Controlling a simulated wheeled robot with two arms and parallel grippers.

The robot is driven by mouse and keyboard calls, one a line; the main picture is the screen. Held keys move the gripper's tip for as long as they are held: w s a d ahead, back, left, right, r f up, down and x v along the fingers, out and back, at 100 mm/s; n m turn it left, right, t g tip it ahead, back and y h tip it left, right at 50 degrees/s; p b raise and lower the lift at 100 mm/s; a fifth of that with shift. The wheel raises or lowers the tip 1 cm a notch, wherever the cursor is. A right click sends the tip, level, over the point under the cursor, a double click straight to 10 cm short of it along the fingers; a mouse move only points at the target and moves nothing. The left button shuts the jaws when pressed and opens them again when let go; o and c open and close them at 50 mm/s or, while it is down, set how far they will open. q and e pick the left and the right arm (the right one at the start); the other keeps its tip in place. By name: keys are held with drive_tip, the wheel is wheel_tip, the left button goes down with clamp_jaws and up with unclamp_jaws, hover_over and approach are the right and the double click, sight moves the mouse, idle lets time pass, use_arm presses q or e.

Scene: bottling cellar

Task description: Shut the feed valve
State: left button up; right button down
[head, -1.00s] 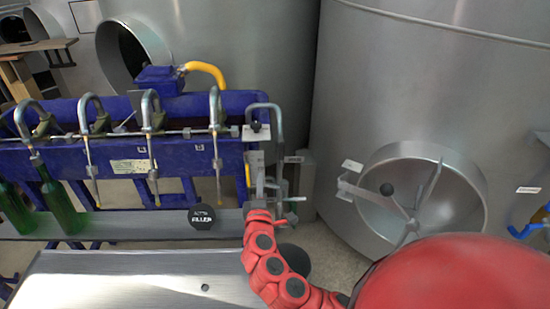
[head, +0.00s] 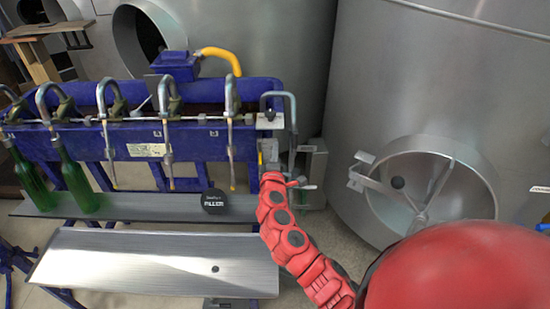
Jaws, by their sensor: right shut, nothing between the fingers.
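The feed valve appears to be the small fitting with a pale lever (head: 306,187) at the right end of the blue filler. It is small, and my arm partly covers it, so its exact position is unclear. My right gripper (head: 291,182) is at the end of the red arm, close beside the lever. It is shut with nothing in it. I cannot tell whether it touches the lever. My left gripper is out of view.
The blue filler (head: 205,145) carries several curved spouts. Green bottles (head: 74,184) stand on its left shelf. A metal tray (head: 150,262) lies in front. A large steel tank (head: 440,80) with a round hatch stands at right.

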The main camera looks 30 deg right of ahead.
sight(294, 137)
drive_tip(key=d+p, duration=0.1)
drive_tip(key=d, duration=0.3)
drive_tip(key=shift+s+d, duration=0.2)
